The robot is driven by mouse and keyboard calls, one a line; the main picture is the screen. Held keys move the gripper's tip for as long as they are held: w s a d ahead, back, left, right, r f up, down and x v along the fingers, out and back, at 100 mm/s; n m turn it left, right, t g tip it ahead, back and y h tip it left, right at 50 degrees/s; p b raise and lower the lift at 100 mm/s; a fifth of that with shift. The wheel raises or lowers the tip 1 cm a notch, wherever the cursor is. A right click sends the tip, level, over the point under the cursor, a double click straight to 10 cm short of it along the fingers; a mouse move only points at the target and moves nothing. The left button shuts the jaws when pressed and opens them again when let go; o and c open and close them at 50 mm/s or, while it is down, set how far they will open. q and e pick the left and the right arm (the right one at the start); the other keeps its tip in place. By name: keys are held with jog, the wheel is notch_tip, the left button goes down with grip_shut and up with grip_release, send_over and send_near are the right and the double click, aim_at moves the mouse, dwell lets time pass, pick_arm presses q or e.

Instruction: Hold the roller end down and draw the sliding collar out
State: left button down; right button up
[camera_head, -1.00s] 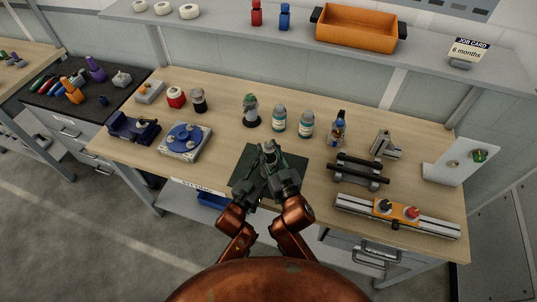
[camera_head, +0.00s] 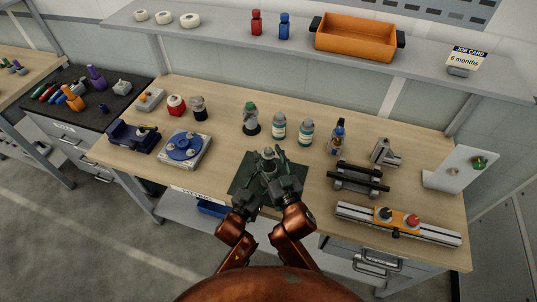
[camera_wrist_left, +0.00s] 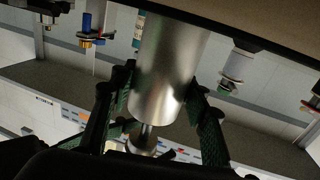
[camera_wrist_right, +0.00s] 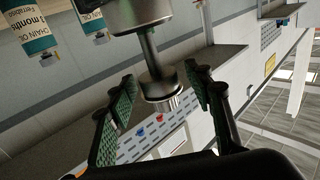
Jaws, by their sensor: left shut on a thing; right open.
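A metal upright part (camera_head: 268,154) stands on the dark mat (camera_head: 243,184) at the table's front edge. Its wide silver cylinder (camera_wrist_left: 172,65) lies between the fingers of my left gripper (camera_wrist_left: 162,76), which is shut on it. From the cylinder's end runs a thinner rod (camera_wrist_right: 150,50) with a ringed collar (camera_wrist_right: 162,91). My right gripper (camera_wrist_right: 160,72) is open, one finger on each side of the rod and collar, with gaps visible. In the head view both grippers crowd the part and hide its lower portion.
A blue rotary fixture (camera_head: 184,149) is to the left. A dark roller stand (camera_head: 357,180) and a slide rail (camera_head: 398,223) are to the right.

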pick_arm(q)
jog(key=shift+f, duration=0.1)
pick_arm(e)
jog(key=v, duration=1.1)
jog(key=shift+s, duration=0.35)
jog(key=shift+d, duration=0.15)
pick_arm(q)
jog(key=c, duration=1)
grip_release()
jog(key=v, duration=1.2)
